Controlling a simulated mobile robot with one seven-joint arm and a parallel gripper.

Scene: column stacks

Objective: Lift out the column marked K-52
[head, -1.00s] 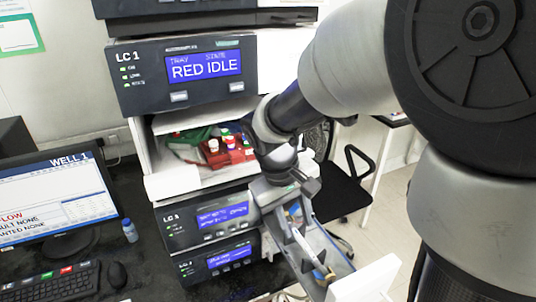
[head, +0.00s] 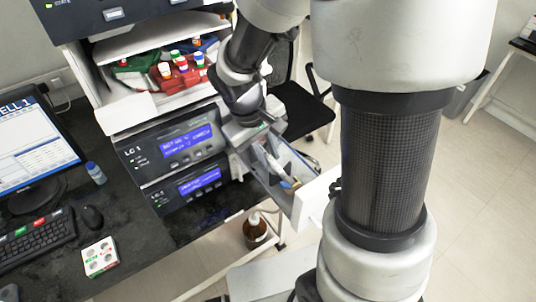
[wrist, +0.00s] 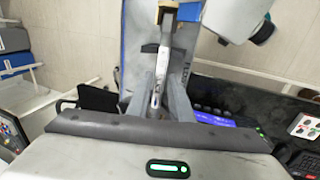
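An open drawer (head: 310,203) with a white front sticks out from the instrument stack in the head view. Its blue-grey inside also shows in the wrist view (wrist: 137,32). A slim silvery column (wrist: 166,38) with a tan end lies along it. I cannot read any K-52 mark. My gripper (head: 262,150) points down into the drawer's rear part. In the wrist view its two grey fingers (wrist: 160,88) stand apart, on either side of the column's near part. Contact with the column is not clear. The finger tips are partly hidden by the drawer wall in the head view.
Two LC units with blue screens (head: 186,143) (head: 199,181) stand left of the drawer. Capped bottles in a red tray (head: 180,70) sit on the shelf above. A brown bottle (head: 255,230) stands below the drawer. A black chair (head: 300,108) is behind.

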